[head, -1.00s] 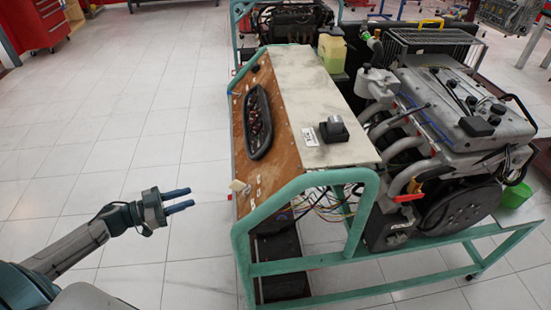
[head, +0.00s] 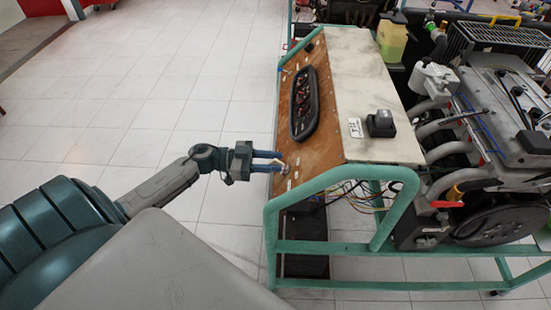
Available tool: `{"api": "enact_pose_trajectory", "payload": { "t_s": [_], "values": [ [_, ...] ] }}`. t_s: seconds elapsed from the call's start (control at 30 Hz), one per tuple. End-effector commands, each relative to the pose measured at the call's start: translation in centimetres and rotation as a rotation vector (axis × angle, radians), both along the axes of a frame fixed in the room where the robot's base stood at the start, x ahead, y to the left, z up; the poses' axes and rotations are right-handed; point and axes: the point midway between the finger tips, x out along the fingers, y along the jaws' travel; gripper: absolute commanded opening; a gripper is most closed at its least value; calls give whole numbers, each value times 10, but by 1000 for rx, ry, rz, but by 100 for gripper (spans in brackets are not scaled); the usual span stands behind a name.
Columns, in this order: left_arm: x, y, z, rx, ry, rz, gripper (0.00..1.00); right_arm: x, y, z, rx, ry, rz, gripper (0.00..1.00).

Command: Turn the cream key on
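The cream key (head: 285,168) is small and sits low on the near end of the brown wooden panel (head: 322,140) of the engine trainer. My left gripper (head: 281,160) comes in from the left with its two blue fingers apart. Its fingertips are right at the key and partly cover it. I cannot tell whether they touch it. The key's exact angle is too small to make out. My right gripper is out of view.
A black oval gauge cluster (head: 305,104) sits farther up the panel. The green tube frame (head: 340,178) runs close to the right of the gripper. The engine (head: 490,120) stands at the right. The tiled floor (head: 150,90) at the left is clear.

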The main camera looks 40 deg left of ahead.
Motion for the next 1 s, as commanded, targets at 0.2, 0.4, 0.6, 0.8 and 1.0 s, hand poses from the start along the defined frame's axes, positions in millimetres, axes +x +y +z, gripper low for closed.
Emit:
{"api": "enact_pose_trajectory", "payload": {
  "t_s": [0.2,0.4,0.6,0.8,1.0],
  "values": [
    [6,-9,0,-1,1,1,31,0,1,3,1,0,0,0],
    [6,-9,0,-1,1,1,31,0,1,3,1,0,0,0],
    [6,-9,0,0,0,1,1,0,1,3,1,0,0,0],
    [6,-9,0,1,-1,0,0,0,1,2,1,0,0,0],
    [6,-9,-2,15,-23,-22,0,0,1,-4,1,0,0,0]
  ]
}}
